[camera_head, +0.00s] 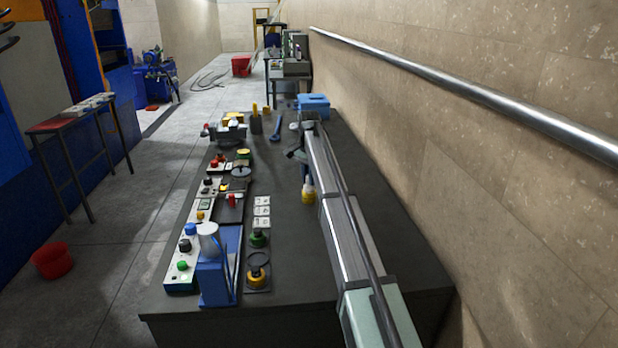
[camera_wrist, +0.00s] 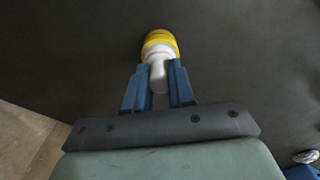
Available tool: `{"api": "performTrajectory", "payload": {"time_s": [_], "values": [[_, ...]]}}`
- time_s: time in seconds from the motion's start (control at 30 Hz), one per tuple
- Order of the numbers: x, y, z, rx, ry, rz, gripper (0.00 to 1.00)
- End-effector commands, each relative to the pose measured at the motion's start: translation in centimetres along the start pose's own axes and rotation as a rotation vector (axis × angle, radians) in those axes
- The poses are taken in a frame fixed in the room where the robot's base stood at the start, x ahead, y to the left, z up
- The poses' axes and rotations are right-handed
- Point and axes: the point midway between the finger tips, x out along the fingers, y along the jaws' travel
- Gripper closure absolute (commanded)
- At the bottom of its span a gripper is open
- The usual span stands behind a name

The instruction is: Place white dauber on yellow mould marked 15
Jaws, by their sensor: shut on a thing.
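The white dauber (camera_wrist: 158,78) is between the two blue fingers of my gripper (camera_wrist: 158,68) in the wrist view, with the fingers shut on it. A round yellow piece (camera_wrist: 160,38) shows at the dauber's far end; I cannot tell whether it is the mould or whether they touch. In the head view the yellow piece (camera_head: 308,197) is low over the dark table, right of its middle, with white directly above it. My gripper's fingers are hard to make out there. No mark 15 is legible.
On the dark table (camera_head: 345,270), a yellow-and-black piece (camera_head: 258,278) sits on a dark plate, with a green piece (camera_head: 258,238) behind it. White tiles (camera_head: 262,212), a blue stand (camera_head: 216,280) and button boxes fill the left side. A blue box (camera_head: 313,102) stands at the back.

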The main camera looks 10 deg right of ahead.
Motion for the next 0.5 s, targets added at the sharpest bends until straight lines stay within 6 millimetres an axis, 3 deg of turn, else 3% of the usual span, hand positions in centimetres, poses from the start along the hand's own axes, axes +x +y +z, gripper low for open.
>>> {"api": "performTrajectory", "payload": {"time_s": [0.17,0.2,0.43,0.5], "values": [[0.28,0.01,0.01,0.0,0.0,0.001,1.0],[0.3,0.0,0.0,0.0,0.0,0.0,0.75],[0.27,0.0,0.0,0.0,0.0,0.0,0.53],[0.26,0.0,0.0,0.0,0.0,0.0,0.51]]}}
